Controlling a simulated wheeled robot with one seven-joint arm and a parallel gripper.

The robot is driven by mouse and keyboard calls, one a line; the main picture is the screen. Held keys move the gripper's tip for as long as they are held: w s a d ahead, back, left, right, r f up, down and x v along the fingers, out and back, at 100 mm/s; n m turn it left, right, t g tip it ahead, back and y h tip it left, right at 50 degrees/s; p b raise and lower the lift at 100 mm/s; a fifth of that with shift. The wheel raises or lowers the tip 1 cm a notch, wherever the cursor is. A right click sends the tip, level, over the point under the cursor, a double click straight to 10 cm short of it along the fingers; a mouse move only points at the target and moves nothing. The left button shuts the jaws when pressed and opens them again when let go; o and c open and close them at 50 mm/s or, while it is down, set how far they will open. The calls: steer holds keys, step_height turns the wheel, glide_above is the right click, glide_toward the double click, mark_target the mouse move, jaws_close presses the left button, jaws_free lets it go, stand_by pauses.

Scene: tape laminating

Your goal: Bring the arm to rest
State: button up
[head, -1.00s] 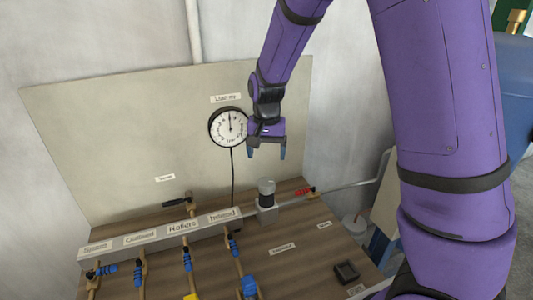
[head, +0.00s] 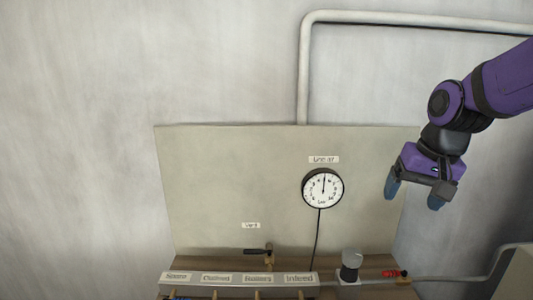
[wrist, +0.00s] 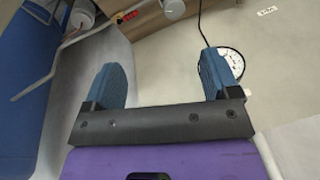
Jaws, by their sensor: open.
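My gripper (head: 415,194) is at the right of the head view, on the end of my purple arm. Its two blue fingers are spread apart with nothing between them. It hangs in the air in front of the panel's right edge, to the right of the round dial gauge (head: 323,188). In the wrist view my gripper (wrist: 162,80) also shows open and empty, with the gauge (wrist: 232,62) partly behind the right finger.
A labelled manifold bar (head: 240,279) runs along the bench below the beige panel (head: 230,165). A black-handled valve (head: 258,251), a grey-capped fitting (head: 350,265) and a red-handled valve (head: 392,273) stand there. A pale pipe (head: 400,17) runs along the wall. A blue object (wrist: 45,60) shows in the wrist view.

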steer(key=s+d+r+n+t, duration=0.1)
steer(key=s+r, duration=0.1)
steer(key=s, duration=0.5)
steer(key=s+d+r+n+t+h, duration=0.1)
steer(key=s+r, duration=0.2)
steer(key=s, duration=0.5)
steer(key=shift+s+d+r+n+t, duration=0.2)
steer(key=shift+n+t, duration=0.1)
steer(key=shift+t, duration=0.1)
steer(key=shift+w, duration=0.1)
stand_by(1.9)
